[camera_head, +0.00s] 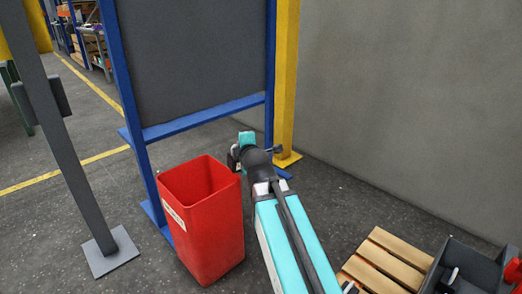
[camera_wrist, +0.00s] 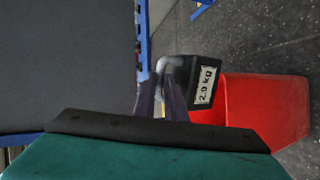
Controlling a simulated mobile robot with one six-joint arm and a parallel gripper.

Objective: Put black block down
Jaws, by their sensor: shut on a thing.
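The black block (camera_wrist: 198,83) has a white label reading "2.0 kg" and shows in the wrist view. My gripper (camera_wrist: 172,80) is shut on it, with the dark fingers reaching up to the block's left side. In the wrist view the block overlaps the upper left edge of a red bin (camera_wrist: 270,105). In the head view the end of my arm is near the right side of the red bin's rim (camera_head: 212,225), in front of the blue frame. I cannot clearly make out the block there.
A grey panel (camera_head: 195,55) in a blue frame stands behind the bin, with a yellow post (camera_head: 285,80) beside it. A grey post (camera_head: 70,150) on a base plate is at left. A wooden pallet (camera_head: 385,262) and a dark crate (camera_head: 470,262) are at lower right.

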